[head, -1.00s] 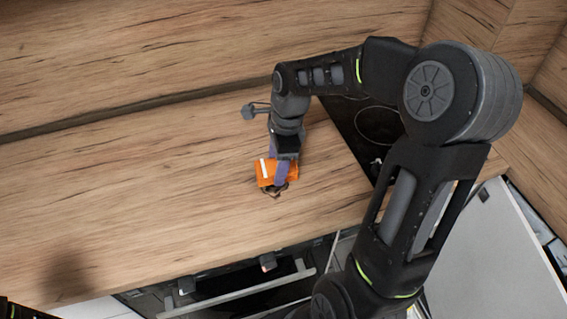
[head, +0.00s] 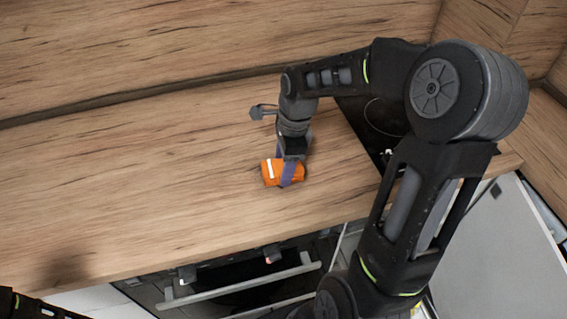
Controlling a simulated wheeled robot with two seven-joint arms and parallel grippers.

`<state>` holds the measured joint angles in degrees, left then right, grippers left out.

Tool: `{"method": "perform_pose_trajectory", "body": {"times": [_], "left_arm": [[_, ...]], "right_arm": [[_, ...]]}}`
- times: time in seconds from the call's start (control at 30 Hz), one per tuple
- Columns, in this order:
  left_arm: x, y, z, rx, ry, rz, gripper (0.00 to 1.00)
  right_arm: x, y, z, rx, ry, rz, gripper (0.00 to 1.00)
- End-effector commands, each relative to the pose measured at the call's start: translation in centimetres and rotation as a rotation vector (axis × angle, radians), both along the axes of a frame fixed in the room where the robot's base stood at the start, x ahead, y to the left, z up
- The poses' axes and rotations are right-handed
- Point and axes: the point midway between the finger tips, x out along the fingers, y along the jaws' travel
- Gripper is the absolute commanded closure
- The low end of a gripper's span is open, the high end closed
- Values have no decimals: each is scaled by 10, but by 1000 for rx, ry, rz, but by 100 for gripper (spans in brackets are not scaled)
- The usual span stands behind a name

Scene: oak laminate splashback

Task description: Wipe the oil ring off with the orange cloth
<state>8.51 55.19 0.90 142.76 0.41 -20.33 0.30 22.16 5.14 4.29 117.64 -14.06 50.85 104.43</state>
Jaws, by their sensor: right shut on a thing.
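My right gripper (head: 287,173) reaches down to the wooden countertop and is shut on the orange cloth (head: 269,173). The cloth is a small orange bundle with a white stripe on its left part, and the purple-blue fingers cross its right part. It is low at the counter surface, but its underside is hidden, so I cannot tell how firmly it touches. No oil ring shows now; any mark under the cloth is hidden. My left gripper is not in view.
The wooden countertop (head: 160,190) is clear to the left of the cloth. A black cooktop (head: 365,125) lies to the right, partly behind my right arm. An oven with a bar handle (head: 240,287) is below the front edge. A wooden splashback (head: 180,50) rises behind.

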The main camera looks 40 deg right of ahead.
Motion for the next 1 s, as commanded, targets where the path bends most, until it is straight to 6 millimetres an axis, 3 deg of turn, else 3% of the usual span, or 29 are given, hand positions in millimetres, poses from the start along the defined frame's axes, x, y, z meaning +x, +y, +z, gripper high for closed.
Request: {"method": "perform_pose_trajectory", "body": {"times": [1.0], "left_arm": [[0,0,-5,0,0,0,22]], "right_arm": [[0,0,-6,0,-1,0,77]]}}
